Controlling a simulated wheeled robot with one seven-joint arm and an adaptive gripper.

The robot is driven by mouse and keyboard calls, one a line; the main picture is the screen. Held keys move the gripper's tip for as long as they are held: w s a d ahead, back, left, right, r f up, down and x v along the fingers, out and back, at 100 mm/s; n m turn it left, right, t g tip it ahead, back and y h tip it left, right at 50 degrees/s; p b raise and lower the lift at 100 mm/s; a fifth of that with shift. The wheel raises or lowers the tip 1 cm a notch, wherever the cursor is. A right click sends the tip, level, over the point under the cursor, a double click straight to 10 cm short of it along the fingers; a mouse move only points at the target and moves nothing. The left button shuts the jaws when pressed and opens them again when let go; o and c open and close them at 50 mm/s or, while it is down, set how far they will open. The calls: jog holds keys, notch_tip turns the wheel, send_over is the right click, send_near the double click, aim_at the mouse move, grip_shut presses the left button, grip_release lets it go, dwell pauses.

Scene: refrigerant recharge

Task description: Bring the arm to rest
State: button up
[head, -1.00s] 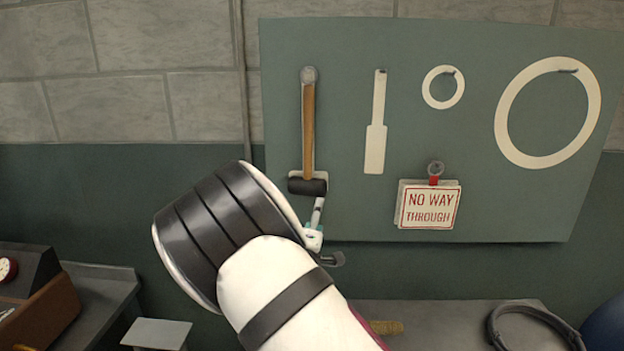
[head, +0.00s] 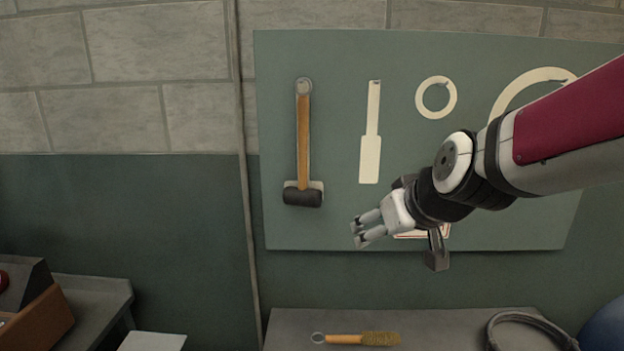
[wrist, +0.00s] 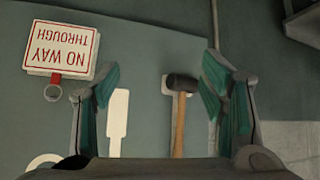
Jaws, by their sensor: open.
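My gripper (head: 362,232) is in front of the lower middle of the green pegboard (head: 335,215) in the head view, pointing left. In the wrist view my gripper (wrist: 162,95) has its two green-padded fingers spread wide, with nothing held between them. My arm comes in from the right side of the head view. It hides much of the large ring and nearly all of the "NO WAY THROUGH" sign, which shows clearly in the wrist view (wrist: 60,50).
A mallet (head: 303,140) hangs at the board's left, beside a pale paddle-shaped outline (head: 371,140) and a small ring (head: 436,97). Below, a bench (head: 290,325) holds a brush (head: 365,339) and a dark coiled hose (head: 530,320). The wall left of the board is clear.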

jog(key=s+d+m+g+h, duration=0.1)
jog(key=s+d, duration=0.2)
jog(key=s, duration=0.8)
jog(key=s+d+m+g+h, duration=0.1)
jog(key=s+d+m+g, duration=0.1)
jog(key=s, duration=1)
jog(key=shift+d+g, duration=0.3)
jog(key=shift+d, duration=0.5)
jog(key=shift+w, duration=0.1)
jog(key=shift+a, duration=0.65)
jog(key=shift+w+a, duration=0.1)
